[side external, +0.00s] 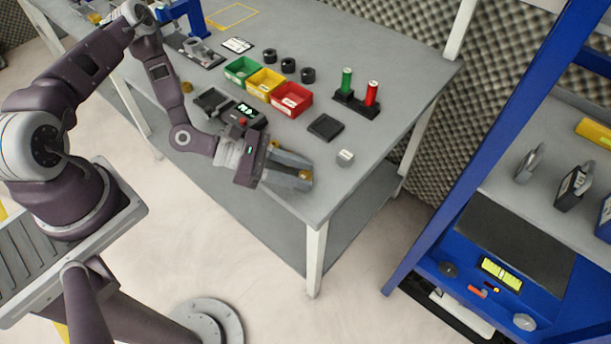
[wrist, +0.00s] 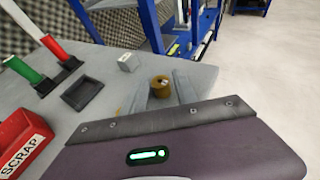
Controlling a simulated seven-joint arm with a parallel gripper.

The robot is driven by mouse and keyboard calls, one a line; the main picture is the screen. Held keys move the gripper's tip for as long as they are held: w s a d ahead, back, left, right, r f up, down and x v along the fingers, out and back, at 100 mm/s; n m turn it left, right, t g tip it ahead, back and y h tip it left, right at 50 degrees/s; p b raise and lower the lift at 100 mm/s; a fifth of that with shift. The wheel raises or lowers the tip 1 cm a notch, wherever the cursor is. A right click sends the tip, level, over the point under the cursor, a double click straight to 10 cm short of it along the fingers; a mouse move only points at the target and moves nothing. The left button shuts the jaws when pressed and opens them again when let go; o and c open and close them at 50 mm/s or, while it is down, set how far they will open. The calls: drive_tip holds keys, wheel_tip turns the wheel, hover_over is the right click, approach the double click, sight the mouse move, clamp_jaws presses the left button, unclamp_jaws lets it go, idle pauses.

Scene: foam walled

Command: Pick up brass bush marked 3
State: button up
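A brass bush (wrist: 160,90) stands between the tips of my gripper's two fingers in the wrist view. It has a dark hole and a small pale mark on top, too small to read. In the side external view the bush (side external: 305,175) shows at the fingertips of my gripper (side external: 303,176), low over the front right of the table. The fingers are spread about the bush's width. I cannot tell whether they touch it. Another brass piece (side external: 275,144) is partly hidden behind my gripper, and one more (side external: 187,87) lies farther left.
A pale grey block (side external: 345,157) and a black square tray (side external: 325,127) are close to my gripper. Green, yellow and red bins (side external: 292,99), a rack with green and red cylinders (side external: 357,102) and a black device with a display (side external: 243,112) stand behind. The table's front edge is near.

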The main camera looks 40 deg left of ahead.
drive_tip(key=shift+x, duration=0.8)
clamp_jaws()
